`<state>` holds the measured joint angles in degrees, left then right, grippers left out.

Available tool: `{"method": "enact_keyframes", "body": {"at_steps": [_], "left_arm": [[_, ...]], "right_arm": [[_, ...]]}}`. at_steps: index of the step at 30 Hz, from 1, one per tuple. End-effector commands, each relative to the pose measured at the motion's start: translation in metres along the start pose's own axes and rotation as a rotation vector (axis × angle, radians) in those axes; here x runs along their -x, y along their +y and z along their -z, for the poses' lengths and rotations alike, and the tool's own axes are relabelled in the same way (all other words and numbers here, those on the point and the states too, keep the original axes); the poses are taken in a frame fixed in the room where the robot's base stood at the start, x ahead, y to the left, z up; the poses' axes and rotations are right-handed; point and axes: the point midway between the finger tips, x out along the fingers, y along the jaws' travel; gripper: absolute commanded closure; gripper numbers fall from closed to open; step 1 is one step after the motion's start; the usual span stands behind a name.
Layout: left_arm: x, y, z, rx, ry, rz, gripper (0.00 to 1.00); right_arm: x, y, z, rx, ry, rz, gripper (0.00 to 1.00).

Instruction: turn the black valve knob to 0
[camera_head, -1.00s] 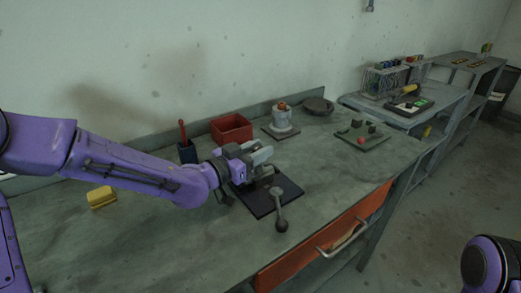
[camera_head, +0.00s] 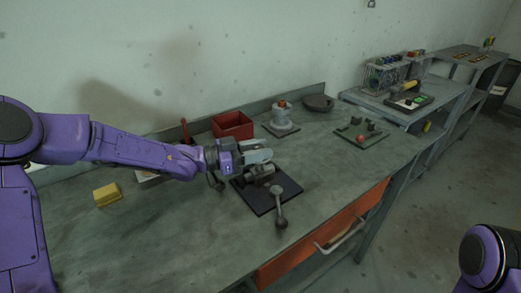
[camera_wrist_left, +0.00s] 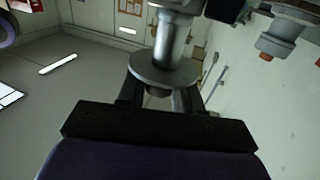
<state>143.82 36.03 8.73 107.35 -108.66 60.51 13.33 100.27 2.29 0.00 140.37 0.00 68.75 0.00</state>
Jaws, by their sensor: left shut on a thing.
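The valve (camera_head: 258,174) is a grey metal body on a dark square plate (camera_head: 282,187) on the bench. A grey lever with a dark ball end (camera_head: 280,210) stands at the plate's front side. My left gripper (camera_head: 262,155) is over the valve, reaching in from the left, and is shut on the valve knob. The knob is mostly hidden by the jaws in the head view. In the left wrist view, a grey stem with a round flange (camera_wrist_left: 163,70) reaches down between the dark fingers. No 0 mark is readable. My right gripper is out of view.
A red box (camera_head: 232,125), a grey round fixture with an orange top (camera_head: 282,115) and a dark plate with a red knob (camera_head: 362,135) stand behind and to the right. A yellow block (camera_head: 107,194) lies left. The bench front left is clear.

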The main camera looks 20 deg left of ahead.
Motion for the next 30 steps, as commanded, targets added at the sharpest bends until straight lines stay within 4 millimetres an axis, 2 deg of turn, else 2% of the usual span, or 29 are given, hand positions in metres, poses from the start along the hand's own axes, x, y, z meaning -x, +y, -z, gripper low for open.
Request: {"method": "enact_keyframes", "body": {"at_steps": [29, 30], "left_arm": [[-0.0002, 0.0012, 0.0001, 0.000, 0.000, -0.001, 0.96], [-0.0002, 0.0012, 0.0001, 0.000, 0.000, -0.001, 0.52]], "right_arm": [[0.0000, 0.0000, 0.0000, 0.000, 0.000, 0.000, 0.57], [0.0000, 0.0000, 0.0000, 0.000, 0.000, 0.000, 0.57]]}}
